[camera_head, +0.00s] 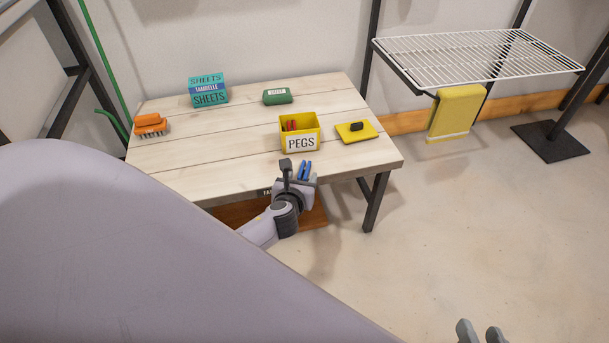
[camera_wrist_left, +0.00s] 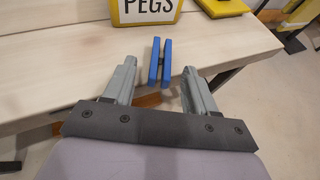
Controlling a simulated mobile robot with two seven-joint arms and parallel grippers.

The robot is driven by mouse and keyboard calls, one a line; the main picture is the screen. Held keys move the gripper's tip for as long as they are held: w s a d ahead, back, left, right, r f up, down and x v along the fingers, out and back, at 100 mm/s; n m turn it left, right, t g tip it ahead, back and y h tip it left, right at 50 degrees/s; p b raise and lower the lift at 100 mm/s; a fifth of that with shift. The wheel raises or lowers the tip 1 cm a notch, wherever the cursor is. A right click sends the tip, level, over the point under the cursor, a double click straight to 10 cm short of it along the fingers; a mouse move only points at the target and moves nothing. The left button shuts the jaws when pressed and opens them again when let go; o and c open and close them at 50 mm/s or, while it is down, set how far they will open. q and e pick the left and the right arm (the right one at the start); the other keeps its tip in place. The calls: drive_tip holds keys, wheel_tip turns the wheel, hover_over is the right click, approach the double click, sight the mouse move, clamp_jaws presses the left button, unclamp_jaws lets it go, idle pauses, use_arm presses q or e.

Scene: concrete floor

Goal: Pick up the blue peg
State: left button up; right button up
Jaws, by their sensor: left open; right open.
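The blue peg (camera_head: 305,169) is at the front edge of the wooden table, in front of the yellow PEGS box. In the left wrist view the blue peg (camera_wrist_left: 153,62) lies ahead, between the lines of the two fingers, its near end overlapping the table edge. My left gripper (camera_head: 299,175) is open at the peg; in the left wrist view its fingers (camera_wrist_left: 157,80) stand apart on either side, with gaps to the peg. Whether the peg rests flat on the table is unclear. My right gripper (camera_head: 481,332) is open and empty over the floor, partly cut off at the bottom.
On the table (camera_head: 215,154) stand the yellow PEGS box (camera_head: 300,143) with red pegs inside, a yellow cloth with a dark item (camera_head: 345,136), a green pack (camera_head: 277,96), SHEETS boxes (camera_head: 209,91) and an orange brush (camera_head: 150,122). A drying rack (camera_head: 470,57) is at the right.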

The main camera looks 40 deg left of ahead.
use_arm(q)
drive_tip(key=shift+w+a+f, duration=0.1)
drive_tip(key=shift+w, duration=0.2)
clamp_jaws()
use_arm(e)
drive_tip(key=shift+a, duration=0.15)
use_arm(q)
drive_tip(key=shift+r+p, duration=0.7)
drive_tip(key=shift+r, duration=0.25)
wheel_tip(320, 180, up, 18)
drive_tip(key=p, duration=1)
use_arm(e)
drive_tip(key=s+d+g+h, duration=0.1)
drive_tip(key=s+d+h, duration=0.2)
drive_tip(key=d, duration=0.4)
drive_tip(key=shift+s+d+m, duration=0.2)
drive_tip(key=shift+d+m, duration=0.05)
drive_tip(key=shift+m, duration=0.15)
use_arm(q)
drive_tip(key=shift+r, duration=0.1)
